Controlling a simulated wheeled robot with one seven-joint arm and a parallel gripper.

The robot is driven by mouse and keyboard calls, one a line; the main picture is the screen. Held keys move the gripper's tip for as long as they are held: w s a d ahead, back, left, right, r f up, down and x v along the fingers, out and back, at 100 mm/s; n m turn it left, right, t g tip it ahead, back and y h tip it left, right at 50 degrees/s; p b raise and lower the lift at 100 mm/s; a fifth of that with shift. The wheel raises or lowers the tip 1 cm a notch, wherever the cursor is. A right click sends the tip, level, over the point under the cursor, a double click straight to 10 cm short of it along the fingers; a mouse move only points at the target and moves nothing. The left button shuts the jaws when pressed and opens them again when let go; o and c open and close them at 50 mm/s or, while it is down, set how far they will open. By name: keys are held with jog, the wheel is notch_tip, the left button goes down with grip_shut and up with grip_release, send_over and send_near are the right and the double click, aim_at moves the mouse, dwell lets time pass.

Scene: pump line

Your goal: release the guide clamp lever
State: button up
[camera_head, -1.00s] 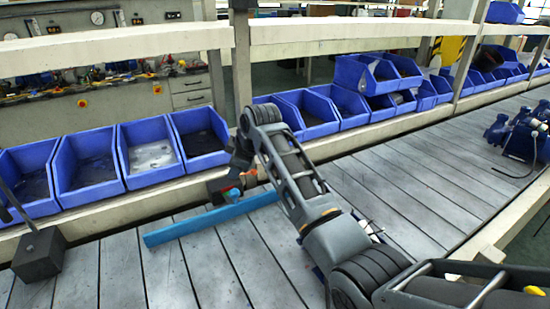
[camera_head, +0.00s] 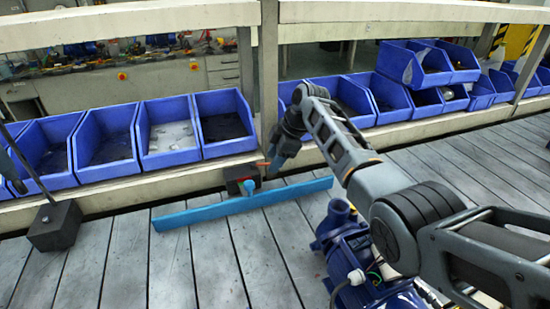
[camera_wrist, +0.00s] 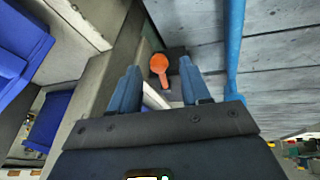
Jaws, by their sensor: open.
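My gripper (camera_head: 279,158) is just right of the clamp, pointing down. In the wrist view the open blue fingers (camera_wrist: 159,72) point toward the orange lever (camera_wrist: 159,64), which shows between and beyond the tips. I cannot tell whether they touch it.
Blue bins (camera_head: 168,132) stand in a row behind the conveyor's far ledge. An upright post (camera_head: 268,80) rises behind the clamp. A blue pump (camera_head: 345,250) sits on the slats under my arm. A black block with a rod (camera_head: 56,225) stands at left.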

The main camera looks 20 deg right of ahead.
jog(key=shift+a+f, duration=0.1)
jog(key=shift+f, duration=0.05)
jog(key=shift+c, duration=0.2)
grip_shut()
dwell(0.4)
